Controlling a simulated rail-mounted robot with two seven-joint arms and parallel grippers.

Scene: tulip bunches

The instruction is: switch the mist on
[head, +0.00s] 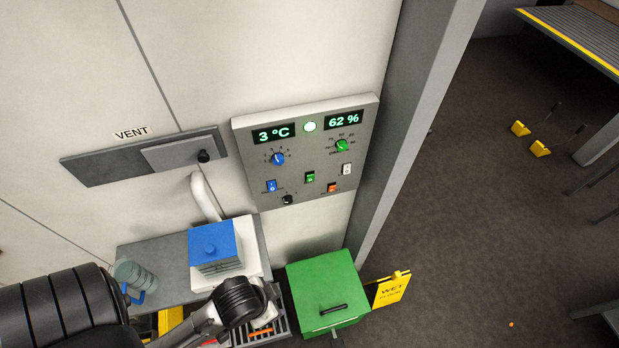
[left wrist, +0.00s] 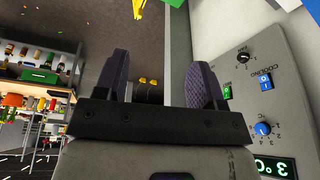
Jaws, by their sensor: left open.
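The grey control panel (head: 303,190) is on the wall, with lit displays reading 3 °C and 62 %. It carries a blue knob (head: 278,159), a green knob (head: 341,145), a blue switch (head: 271,186), a green switch (head: 310,177), a pale switch (head: 347,169), an orange switch (head: 332,187) and a black knob (head: 288,199). In the left wrist view, the blue switch (left wrist: 266,83) is beside "COOLING". My left gripper (left wrist: 158,75) is open and empty, apart from the panel. My right gripper is not in view.
A blue-topped box (head: 212,244) stands on a grey shelf (head: 150,262) with a cup (head: 135,275). A green bin (head: 322,285) and a yellow WET sign (head: 391,290) stand below the panel. A vent slider (head: 180,152) is left of it.

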